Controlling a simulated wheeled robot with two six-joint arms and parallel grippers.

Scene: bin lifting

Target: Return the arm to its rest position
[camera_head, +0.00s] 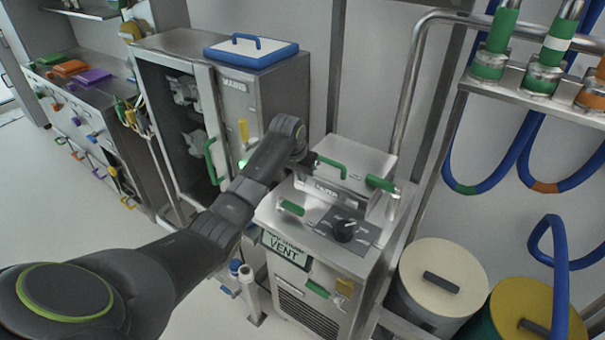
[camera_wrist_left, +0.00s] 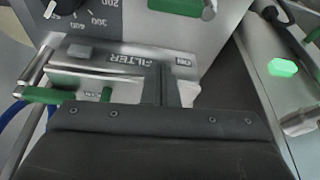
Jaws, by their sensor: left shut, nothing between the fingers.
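My left arm (camera_head: 205,230) reaches from the lower left of the head view to the steel machine marked VENT (camera_head: 320,235). My left gripper (camera_head: 312,160) is at the machine's top, by a raised box-like part with a green handle (camera_head: 330,165). In the left wrist view the gripper's dark fingers (camera_wrist_left: 162,85) are shut with nothing between them. They are in front of a panel (camera_wrist_left: 110,65) marked FILTER and ON. I cannot tell whether they touch it. My right gripper is not in view.
An open steel cabinet (camera_head: 255,95) with a blue-rimmed lid on top stands behind the arm. A black dial (camera_head: 344,230) is on the machine. Two round drums, one cream-lidded (camera_head: 445,265), and blue hoses (camera_head: 500,170) are at right. Open floor (camera_head: 70,210) lies at left.

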